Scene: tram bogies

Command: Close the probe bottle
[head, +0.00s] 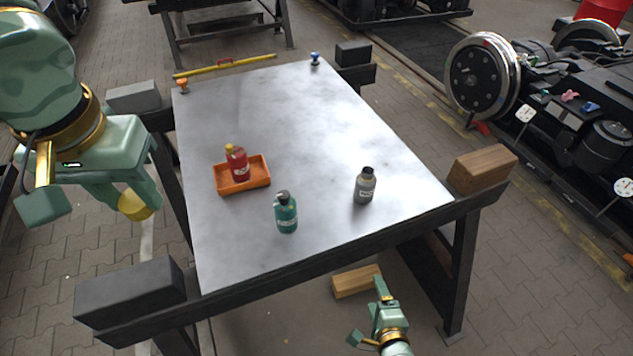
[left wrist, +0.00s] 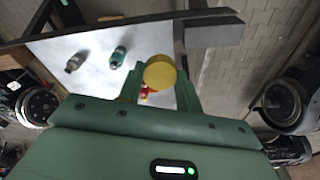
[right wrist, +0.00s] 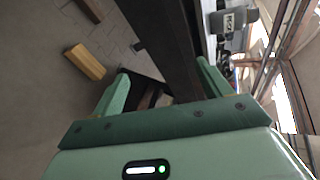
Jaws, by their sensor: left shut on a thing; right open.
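My left gripper (head: 128,200) is shut on a round yellow cap (head: 134,205), left of the table; the cap also shows between the fingers in the left wrist view (left wrist: 160,73). A red bottle (head: 239,168) with a yellow top stands in an orange tray (head: 262,181). A green bottle (head: 286,216) with a grey and dark top stands in front of it. A grey bottle (head: 365,188) with a black top stands to the right. I cannot tell which one is the probe bottle. My right gripper (head: 369,314) is open and empty, in front of the table's near edge.
The metal tabletop (head: 300,130) is mostly clear. A yellow bar (head: 225,66) lies along its back edge, with small orange (head: 182,85) and blue (head: 314,57) pieces near the back corners. Dark blocks (head: 130,288) and a wooden block (head: 482,168) sit on the supporting frame.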

